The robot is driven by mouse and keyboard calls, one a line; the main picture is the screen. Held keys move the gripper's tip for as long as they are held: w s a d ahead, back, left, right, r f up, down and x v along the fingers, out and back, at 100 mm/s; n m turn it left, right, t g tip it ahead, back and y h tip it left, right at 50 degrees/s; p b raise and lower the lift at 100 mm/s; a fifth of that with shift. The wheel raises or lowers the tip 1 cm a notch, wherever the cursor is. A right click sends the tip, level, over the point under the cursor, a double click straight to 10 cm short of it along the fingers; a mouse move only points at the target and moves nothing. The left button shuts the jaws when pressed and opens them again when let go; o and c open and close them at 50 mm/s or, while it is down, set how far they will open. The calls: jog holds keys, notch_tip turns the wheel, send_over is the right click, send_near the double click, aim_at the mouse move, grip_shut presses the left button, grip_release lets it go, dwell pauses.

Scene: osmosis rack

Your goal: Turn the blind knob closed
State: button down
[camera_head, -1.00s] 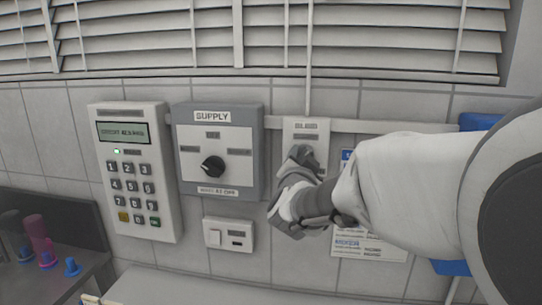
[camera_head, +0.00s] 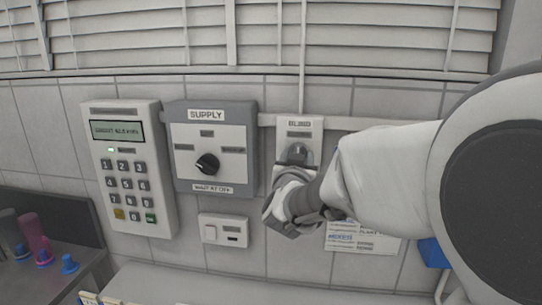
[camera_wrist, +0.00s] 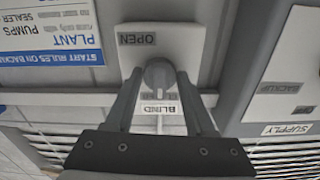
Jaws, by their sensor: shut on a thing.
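The blind panel (camera_head: 300,128) is a light plate on the tiled wall, labelled BLIND. Its grey knob (camera_head: 297,152) shows just above my gripper (camera_head: 297,168). In the wrist view the picture is upside down, and the round knob (camera_wrist: 158,74) sits between the two fingertips of my gripper (camera_wrist: 159,78). The fingers are shut on the knob, one on each side. The plate (camera_wrist: 190,42) shows an OPEN label on one side of the knob and a BLIND label on the other. A label beside the knob is partly hidden.
The supply box (camera_head: 245,120) with its black knob (camera_head: 207,164) is left of the blind panel. A keypad (camera_head: 130,170) is further left, and a small switch plate (camera_head: 224,230) is below. A printed sign (camera_wrist: 45,35) is beside the panel. Window blinds (camera_head: 150,35) hang above.

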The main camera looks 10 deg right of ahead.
dwell(0.3)
jog(key=shift+c, duration=1.2)
grip_release()
jog(key=shift+s, duration=0.1)
jog(key=b+v, duration=0.1)
jog(key=v, duration=1.6)
jog(key=shift+s+a, duration=0.1)
jog(key=shift+s, duration=0.1)
